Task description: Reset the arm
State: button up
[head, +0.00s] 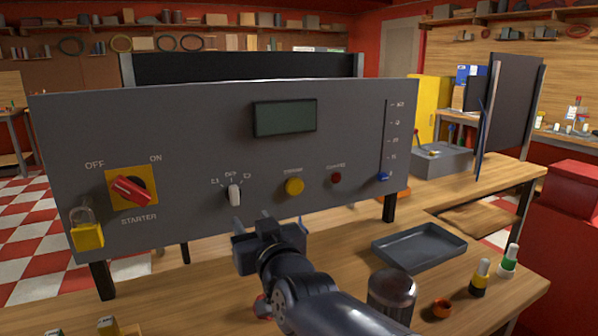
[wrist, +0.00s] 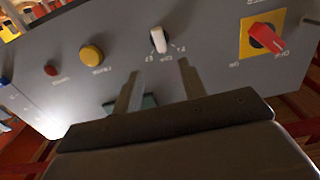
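My gripper (head: 253,222) is in front of the grey control panel (head: 200,120), just below the white selector knob (head: 234,195). In the wrist view my gripper (wrist: 158,68) has its two fingers apart with nothing between them. The white knob (wrist: 158,40) shows beyond the fingertips, clear of them. The panel is upside down in that view. The red starter switch (head: 131,190) on its yellow plate sits tilted at the panel's left. A yellow button (head: 294,187) and a small red button (head: 336,178) are right of the knob.
A yellow padlock (head: 88,237) is at the panel's lower left corner. On the bench are a grey tray (head: 419,248), a dark cylinder (head: 391,296), an orange ring (head: 442,307) and small bottles (head: 481,278).

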aim_at(235, 195)
jog(key=x, duration=1.1)
jog(key=shift+w+r+p, duration=0.1)
jog(key=shift+p, duration=0.25)
jog(key=shift+r+n+p, duration=0.15)
jog(key=shift+n+p, duration=0.85)
jog(key=shift+p, duration=0.05)
jog(key=n+p, duration=0.6)
jog(key=p, duration=0.1)
jog(key=shift+n+p, duration=0.4)
jog(key=b+v, duration=0.2)
jog(key=v, duration=0.9)
jog(key=shift+f, duration=0.3)
jog(key=shift+a, duration=0.1)
